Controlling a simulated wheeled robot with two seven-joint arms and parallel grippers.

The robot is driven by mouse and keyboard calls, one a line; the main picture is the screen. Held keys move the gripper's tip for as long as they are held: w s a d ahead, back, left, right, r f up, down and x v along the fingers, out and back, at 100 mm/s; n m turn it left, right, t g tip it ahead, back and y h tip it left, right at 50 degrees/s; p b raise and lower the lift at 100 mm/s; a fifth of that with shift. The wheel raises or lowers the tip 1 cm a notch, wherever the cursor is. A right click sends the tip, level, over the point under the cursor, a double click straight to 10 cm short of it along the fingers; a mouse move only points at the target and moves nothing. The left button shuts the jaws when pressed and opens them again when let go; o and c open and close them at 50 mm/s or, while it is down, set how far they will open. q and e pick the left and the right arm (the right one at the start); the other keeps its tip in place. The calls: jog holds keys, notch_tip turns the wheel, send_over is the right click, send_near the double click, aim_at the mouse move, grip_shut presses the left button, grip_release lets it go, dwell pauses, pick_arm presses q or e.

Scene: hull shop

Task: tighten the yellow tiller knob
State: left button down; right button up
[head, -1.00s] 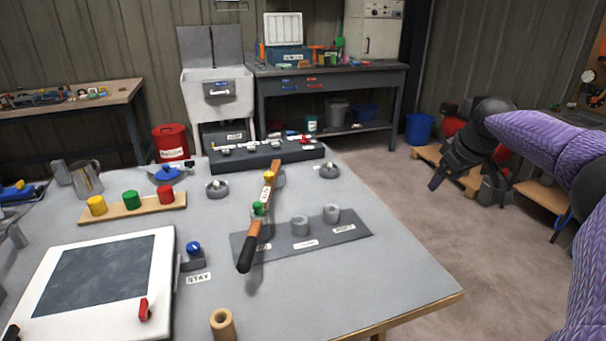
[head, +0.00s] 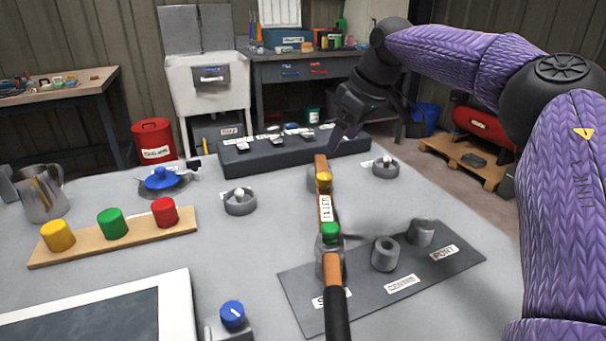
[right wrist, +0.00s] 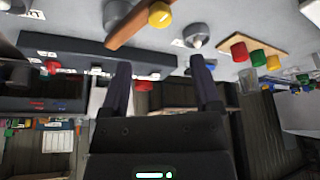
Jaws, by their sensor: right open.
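The yellow tiller knob (head: 323,180) sits on top of the wooden tiller (head: 335,271), near its far end. It also shows at the top of the right wrist view (right wrist: 160,14). The tiller has a "TILLER" label, a green knob (head: 330,232) nearer me and a black grip at its near end. My right gripper (head: 352,128) is raised beyond the tiller's far end, apart from the yellow knob. In the right wrist view its two fingers (right wrist: 161,72) are spread with nothing between them. My left gripper is out of view.
A grey plate with cylinders (head: 445,268) lies right of the tiller. A dark rack (head: 350,147) stands behind it. A board with yellow, green and red knobs (head: 75,253) lies left. A blue knob (head: 232,315) stands in front. The tabletop between board and tiller is mostly clear.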

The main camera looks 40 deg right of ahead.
aim_at(326, 176)
jog(key=b+x, duration=0.5)
jog(key=x, duration=0.4)
jog(key=shift+f, duration=0.25)
jog(key=shift+c, duration=0.9)
jog(key=c, duration=0.7)
grip_shut()
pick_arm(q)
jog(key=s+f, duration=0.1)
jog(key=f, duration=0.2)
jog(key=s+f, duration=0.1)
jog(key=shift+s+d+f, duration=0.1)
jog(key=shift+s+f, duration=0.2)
